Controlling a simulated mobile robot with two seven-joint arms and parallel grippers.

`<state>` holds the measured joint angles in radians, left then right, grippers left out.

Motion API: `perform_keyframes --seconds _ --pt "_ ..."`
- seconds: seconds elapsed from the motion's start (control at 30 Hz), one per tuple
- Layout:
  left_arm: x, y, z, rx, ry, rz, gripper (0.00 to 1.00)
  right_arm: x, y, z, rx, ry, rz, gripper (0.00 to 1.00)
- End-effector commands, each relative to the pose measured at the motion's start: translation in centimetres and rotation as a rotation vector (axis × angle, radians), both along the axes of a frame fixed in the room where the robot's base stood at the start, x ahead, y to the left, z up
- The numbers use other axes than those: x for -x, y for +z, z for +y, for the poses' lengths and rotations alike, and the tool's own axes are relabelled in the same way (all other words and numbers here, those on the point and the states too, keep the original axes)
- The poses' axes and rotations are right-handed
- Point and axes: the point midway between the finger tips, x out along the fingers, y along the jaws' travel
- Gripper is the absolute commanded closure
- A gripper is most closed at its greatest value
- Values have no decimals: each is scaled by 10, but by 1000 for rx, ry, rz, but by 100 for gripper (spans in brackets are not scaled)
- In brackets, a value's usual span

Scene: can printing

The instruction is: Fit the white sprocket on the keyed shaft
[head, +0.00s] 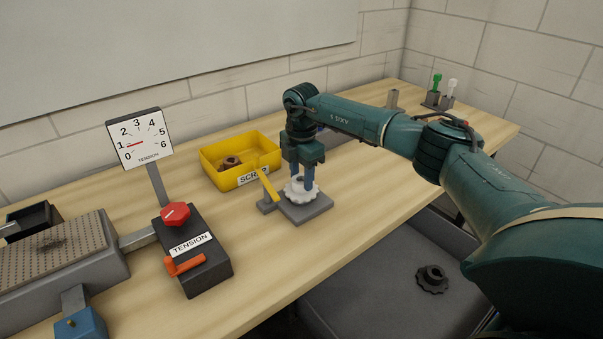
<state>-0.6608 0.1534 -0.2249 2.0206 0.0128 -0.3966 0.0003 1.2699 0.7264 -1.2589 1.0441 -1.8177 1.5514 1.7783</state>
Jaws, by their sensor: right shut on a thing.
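The white sprocket (302,194) is a toothed disc at the grey square base (310,212) near the middle of the table. My right gripper (302,184) points down from above and is shut on the sprocket's raised middle. The sprocket looks level and is over or on the base; I cannot tell whether it rests there. The keyed shaft is not visible; the sprocket and fingers may hide it. A yellow lever (268,186) on a small grey post stands at the base's left side. My left gripper is not in view.
A yellow scrap bin (243,178) holding a brown part stands behind the lever. A black tension box (195,255) with red knob and orange handle is at left, below a gauge (140,139) reading near 1. A dark sprocket (432,278) lies in a grey tray (365,292) below the table.

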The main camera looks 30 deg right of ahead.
Motion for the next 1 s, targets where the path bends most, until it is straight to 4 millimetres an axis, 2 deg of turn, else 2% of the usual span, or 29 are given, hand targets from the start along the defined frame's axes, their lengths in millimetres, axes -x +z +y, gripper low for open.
perform_keyframes --seconds 0.37,0.4,0.7,1.0 --pt "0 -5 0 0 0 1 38 0 -10 0 0 0 -1 85" --pt "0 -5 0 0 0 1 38 0 -10 0 0 0 -1 59" --pt "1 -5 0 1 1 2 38 0 -9 0 0 0 -1 35" --pt "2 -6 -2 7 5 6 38 0 -10 0 0 0 0 35"
